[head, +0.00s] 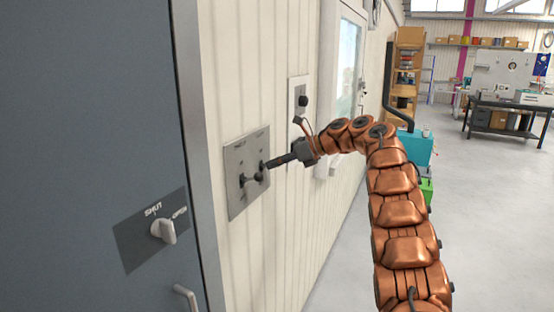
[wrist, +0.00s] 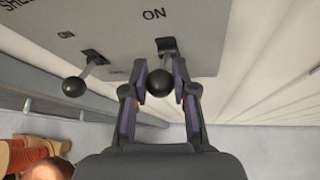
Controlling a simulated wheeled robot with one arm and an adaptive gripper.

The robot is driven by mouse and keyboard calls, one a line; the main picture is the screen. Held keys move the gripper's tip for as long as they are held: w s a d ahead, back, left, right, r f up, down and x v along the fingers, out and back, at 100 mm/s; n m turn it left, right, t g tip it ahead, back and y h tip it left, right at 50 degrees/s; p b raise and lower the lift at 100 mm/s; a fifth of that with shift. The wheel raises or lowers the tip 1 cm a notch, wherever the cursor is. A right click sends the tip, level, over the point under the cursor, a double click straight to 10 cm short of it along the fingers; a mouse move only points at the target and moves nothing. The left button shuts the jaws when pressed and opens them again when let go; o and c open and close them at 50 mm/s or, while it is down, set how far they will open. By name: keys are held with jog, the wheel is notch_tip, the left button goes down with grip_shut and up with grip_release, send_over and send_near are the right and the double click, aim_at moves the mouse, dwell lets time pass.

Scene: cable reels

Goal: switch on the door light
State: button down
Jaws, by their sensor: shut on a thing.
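A grey switch panel (head: 236,160) is fixed to the pale ribbed wall beside the door; it also shows in the wrist view (wrist: 110,30). It has two levers with black ball knobs, each with ON printed above it. The left lever (wrist: 74,87) stands free, near a cut-off label beginning "SHEL". My gripper (wrist: 160,76) is shut on the right lever (wrist: 158,85), its fingers either side of the ball knob. In the head view my gripper (head: 267,165) reaches the panel from the right. The right lever's name label is out of view, and I cannot tell its exact setting.
A dark door (head: 90,90) at left carries a SHUT/OPEN turn knob (head: 163,231) and a handle (head: 186,297). A smaller wall plate with a black knob (head: 303,101) is above my gripper. Open floor (head: 490,220) lies to the right, with a workbench (head: 510,110) beyond.

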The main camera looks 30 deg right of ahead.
jog(key=shift+r, duration=0.1)
dwell(0.3)
jog(key=c, duration=0.9)
grip_release()
jog(key=v, duration=0.7)
jog(key=shift+s, duration=0.15)
